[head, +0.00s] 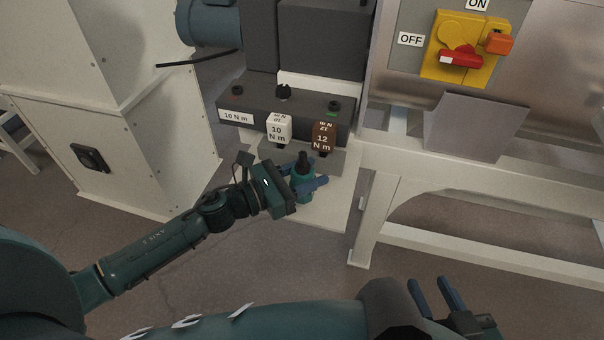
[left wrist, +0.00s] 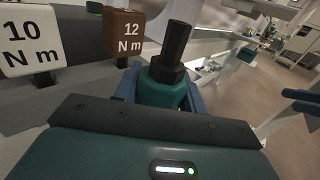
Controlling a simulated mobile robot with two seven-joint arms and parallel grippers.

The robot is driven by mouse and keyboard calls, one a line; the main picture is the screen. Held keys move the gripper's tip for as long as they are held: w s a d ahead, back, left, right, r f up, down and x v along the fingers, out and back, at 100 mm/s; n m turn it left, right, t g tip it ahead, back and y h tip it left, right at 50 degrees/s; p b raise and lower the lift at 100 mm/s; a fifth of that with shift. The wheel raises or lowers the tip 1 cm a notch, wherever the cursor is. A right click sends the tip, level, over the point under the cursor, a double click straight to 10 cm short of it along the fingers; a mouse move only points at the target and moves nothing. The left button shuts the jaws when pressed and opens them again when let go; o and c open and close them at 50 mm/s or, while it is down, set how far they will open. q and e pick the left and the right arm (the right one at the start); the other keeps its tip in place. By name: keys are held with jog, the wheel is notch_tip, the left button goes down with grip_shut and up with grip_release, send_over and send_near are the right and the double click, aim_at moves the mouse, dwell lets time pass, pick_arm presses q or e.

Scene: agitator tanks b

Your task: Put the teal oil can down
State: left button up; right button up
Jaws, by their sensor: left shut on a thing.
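The teal oil can (head: 303,183) has a black top and stands upright between the blue fingers of my left gripper (head: 307,185). My left gripper is shut on it, in front of the dark block with the torque tags. In the left wrist view the can (left wrist: 163,92) shows its teal shoulder and black hexagonal spout, with a blue finger on either side. Its lower part is hidden there by the gripper body. Whether its base touches the pale plate (head: 325,215) below cannot be told. My right gripper (head: 436,296) is open and empty at the lower right.
A white 10 N m tag (head: 278,130) and a brown 12 N m tag (head: 323,137) sit just behind the can. A white table frame (head: 440,165) stands to the right, below a yellow switch with a red handle (head: 461,58). A pale cabinet (head: 110,110) stands at left.

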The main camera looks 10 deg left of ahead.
pick_arm(q)
jog(key=shift+w+f, duration=0.1)
jog(key=shift+f, duration=0.15)
jog(key=shift+r, duration=0.1)
jog(key=shift+f, duration=0.2)
jog(key=o, duration=1.2)
jog(key=shift+c, duration=0.2)
pick_arm(e)
jog(key=shift+w+a+f, duration=0.2)
jog(key=shift+a+f, duration=0.1)
pick_arm(q)
jog(key=shift+r, duration=0.1)
